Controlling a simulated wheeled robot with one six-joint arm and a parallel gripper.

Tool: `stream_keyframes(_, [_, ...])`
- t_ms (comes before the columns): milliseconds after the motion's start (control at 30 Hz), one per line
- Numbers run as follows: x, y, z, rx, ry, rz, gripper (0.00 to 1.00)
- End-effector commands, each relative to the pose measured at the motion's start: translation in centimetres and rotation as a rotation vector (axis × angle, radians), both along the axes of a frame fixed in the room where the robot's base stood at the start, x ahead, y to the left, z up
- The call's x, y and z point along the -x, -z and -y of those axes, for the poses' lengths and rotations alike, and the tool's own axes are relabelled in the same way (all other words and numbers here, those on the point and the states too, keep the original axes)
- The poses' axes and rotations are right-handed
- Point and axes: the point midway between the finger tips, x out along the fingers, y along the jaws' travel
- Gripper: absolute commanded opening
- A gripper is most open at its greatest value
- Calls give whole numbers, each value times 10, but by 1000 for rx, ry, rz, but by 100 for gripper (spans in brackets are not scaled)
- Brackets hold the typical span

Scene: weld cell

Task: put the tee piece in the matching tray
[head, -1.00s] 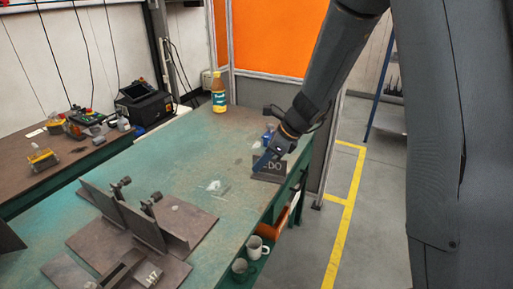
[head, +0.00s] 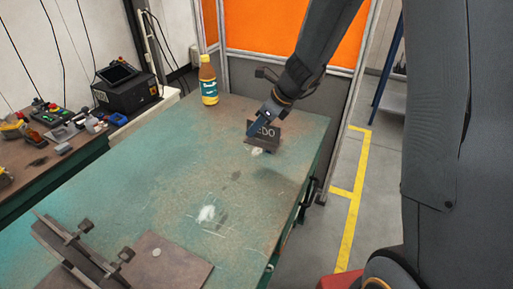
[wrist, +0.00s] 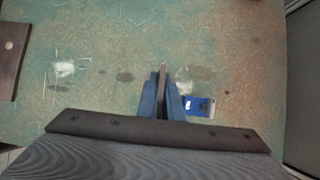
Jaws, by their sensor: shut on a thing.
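In the wrist view my blue fingers (wrist: 163,100) pinch the tee piece (wrist: 162,75), seen edge-on as a thin brown strip. Its full shape is hidden. It appears to be above the tabletop, but the gap is hard to tell. No tray is clearly seen now.
A bottle (head: 208,82) stands at the table's far end. Brown steel fixture plates with clamps (head: 160,268) are at the near left. A blue object (wrist: 200,106) lies close to my fingers. The middle of the green table (head: 165,170) is clear.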

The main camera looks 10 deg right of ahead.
Motion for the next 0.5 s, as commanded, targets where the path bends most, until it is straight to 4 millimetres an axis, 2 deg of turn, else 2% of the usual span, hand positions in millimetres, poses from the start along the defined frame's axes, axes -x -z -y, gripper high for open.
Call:
stream_keyframes(133, [0,9,0,-1,0,-1,0])
stream_keyframes(333, [0,41,-1,-2,-1,-3,0])
stream_keyframes(500, [0,59,-1,-1,-1,0,0])
